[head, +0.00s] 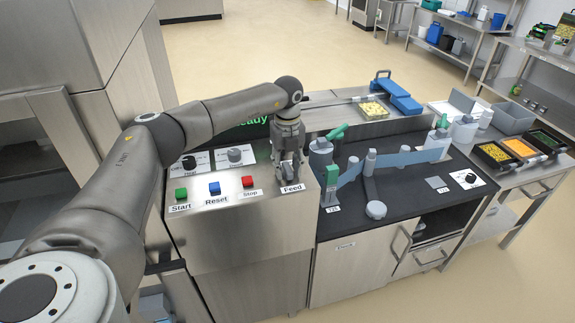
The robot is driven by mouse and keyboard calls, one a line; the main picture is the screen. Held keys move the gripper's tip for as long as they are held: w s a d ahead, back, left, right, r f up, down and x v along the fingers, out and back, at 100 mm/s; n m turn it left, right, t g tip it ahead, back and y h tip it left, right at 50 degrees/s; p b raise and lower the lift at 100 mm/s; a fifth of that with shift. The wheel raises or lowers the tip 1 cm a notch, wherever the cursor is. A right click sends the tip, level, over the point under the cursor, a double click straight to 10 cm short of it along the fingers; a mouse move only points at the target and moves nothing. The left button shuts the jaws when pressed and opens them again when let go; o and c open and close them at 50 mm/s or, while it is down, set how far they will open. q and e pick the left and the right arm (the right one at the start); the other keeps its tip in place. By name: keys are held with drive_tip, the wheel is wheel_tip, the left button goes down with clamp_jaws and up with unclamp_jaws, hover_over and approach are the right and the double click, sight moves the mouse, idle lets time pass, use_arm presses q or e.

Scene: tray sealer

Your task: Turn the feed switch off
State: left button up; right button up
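The sloped metal control panel (222,193) stands in the middle, left of the film machine. Its Feed label (293,188) shows at the right end. My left gripper (288,180) points down right at the Feed position, just above or touching it. The gripper hides the feed switch, so I cannot see which way it is turned. Its fingertips are small and dark here, and I cannot tell whether they are open or shut. My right gripper is not in view.
A display with green text is partly behind my arm. A tray (373,116) of yellow food sits behind.

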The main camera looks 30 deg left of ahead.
use_arm(q)
clamp_jaws()
drive_tip(key=shift+m, duration=0.4)
drive_tip(key=m, duration=0.5)
drive_tip(key=shift+m+b, duration=0.4)
drive_tip(key=m, duration=0.6)
drive_tip(key=shift+b, duration=0.4)
drive_tip(key=m, duration=0.5)
drive_tip(key=shift+w+r+b, duration=0.1)
drive_tip(key=shift+b, duration=0.2)
drive_tip(key=shift+m, duration=0.4)
drive_tip(key=shift+o, duration=1)
unclamp_jaws()
